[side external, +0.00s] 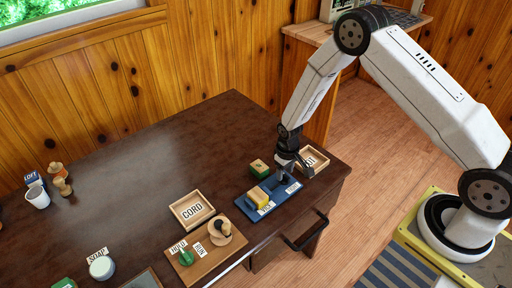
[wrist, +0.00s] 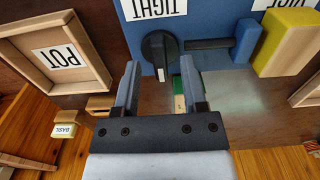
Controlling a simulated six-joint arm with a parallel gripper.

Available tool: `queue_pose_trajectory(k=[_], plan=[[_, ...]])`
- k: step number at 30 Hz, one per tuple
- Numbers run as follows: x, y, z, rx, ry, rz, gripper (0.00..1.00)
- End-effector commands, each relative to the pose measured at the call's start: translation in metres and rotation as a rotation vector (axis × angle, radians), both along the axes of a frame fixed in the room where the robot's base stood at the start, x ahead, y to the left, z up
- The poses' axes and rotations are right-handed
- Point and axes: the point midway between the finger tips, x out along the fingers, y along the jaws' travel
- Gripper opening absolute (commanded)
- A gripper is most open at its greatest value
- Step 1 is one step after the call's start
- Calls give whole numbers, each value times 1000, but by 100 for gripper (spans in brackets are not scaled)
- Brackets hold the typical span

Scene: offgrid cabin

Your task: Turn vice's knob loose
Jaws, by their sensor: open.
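The vice (side external: 270,208) is a blue base near the table's right front edge, with a yellow block (side external: 258,197) on it. In the wrist view its black round knob (wrist: 157,46) carries a white pointer mark on the side toward my gripper. A dark rod runs from the knob to a blue jaw (wrist: 247,40) beside the yellow block (wrist: 285,42). A TIGHT label (wrist: 156,7) lies beyond the knob. My gripper (wrist: 159,72) is open and empty, its fingertips just short of the knob and to either side of it. In the side view my gripper (side external: 287,160) is right above the knob end.
A wooden tray (wrist: 30,75) with a label stands left of the vice in the wrist view. A green block (side external: 259,167) sits behind the vice. The CORD tray (side external: 193,222) and a HOLD/RUN board (side external: 207,262) are to the left. The table's middle is clear.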

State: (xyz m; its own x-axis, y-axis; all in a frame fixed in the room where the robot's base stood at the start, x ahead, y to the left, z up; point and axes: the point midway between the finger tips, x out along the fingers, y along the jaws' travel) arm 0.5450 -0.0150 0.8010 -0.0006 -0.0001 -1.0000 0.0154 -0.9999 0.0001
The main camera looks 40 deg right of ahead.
Motion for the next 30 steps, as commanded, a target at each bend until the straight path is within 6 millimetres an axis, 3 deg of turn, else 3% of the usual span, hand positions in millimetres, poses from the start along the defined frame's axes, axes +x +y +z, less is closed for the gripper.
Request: queue_pose_trajectory(k=[18,30], plan=[[1,0,62,0,-3,1,54],[0,0,70,0,-1,1,54]])
